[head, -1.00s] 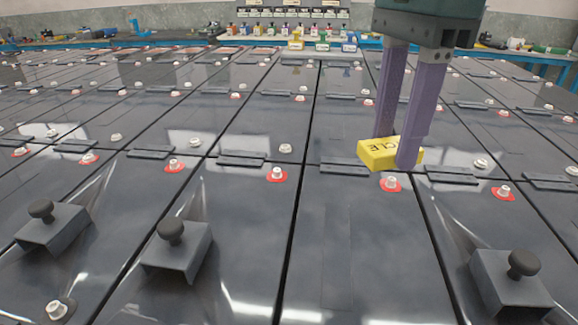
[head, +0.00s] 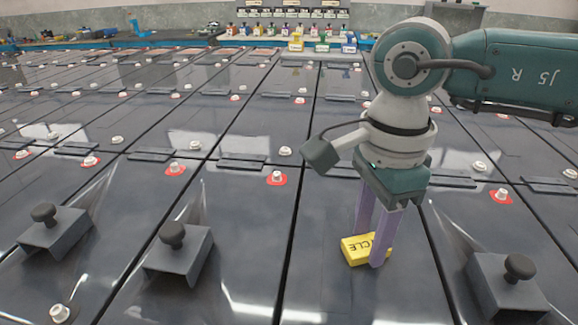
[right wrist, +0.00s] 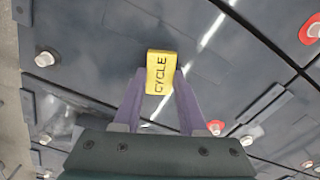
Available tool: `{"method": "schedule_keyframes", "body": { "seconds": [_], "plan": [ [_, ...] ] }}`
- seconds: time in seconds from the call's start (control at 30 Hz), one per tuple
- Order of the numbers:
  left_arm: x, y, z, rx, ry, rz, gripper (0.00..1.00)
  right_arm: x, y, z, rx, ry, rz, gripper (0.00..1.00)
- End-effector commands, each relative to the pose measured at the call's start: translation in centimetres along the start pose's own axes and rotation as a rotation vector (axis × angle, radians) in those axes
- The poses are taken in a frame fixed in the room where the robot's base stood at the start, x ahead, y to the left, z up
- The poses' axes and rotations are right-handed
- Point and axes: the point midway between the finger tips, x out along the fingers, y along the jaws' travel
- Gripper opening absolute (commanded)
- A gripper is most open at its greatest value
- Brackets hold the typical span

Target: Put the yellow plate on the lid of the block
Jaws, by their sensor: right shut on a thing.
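The yellow plate (head: 356,253), lettered "CYCLE", is between the two purple fingers of my right gripper (head: 370,248), which is shut on it. In the right wrist view the plate (right wrist: 162,66) sits between the fingertips, its lettered face showing. It is over the dark glossy lid (head: 320,215) of a block in the near row, right of the picture's middle. I cannot tell whether the plate touches the lid or hangs just above it. My left gripper is not in view.
Dark brackets with round knobs stand at the near left (head: 55,232), near middle (head: 178,250) and near right (head: 508,285). Pale terminals, some with red rings (head: 277,178), and low dark strips (head: 241,163) dot the rows. The lid around the plate is mostly bare.

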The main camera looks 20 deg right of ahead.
Motion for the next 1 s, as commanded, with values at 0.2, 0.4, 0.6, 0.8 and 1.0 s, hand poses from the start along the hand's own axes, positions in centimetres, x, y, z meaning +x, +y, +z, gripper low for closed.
{"method": "schedule_keyframes", "body": {
  "seconds": [0.2,0.4,0.6,0.8,1.0],
  "plan": [
    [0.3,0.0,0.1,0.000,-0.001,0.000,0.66,0.2,0.0,0.0,0.000,0.000,0.000,0.47],
    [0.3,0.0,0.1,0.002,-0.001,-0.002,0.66,0.2,0.0,0.0,0.001,0.000,0.000,0.69],
    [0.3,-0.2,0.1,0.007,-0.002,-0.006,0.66,0.2,0.0,0.0,0.001,0.000,0.000,0.71],
    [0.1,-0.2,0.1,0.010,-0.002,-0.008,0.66,-0.8,-0.1,0.0,0.001,-0.001,-0.004,0.71],
    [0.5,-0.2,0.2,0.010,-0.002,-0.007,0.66,-5.0,-0.2,0.0,-0.002,-0.001,-0.007,0.71]
  ]
}}
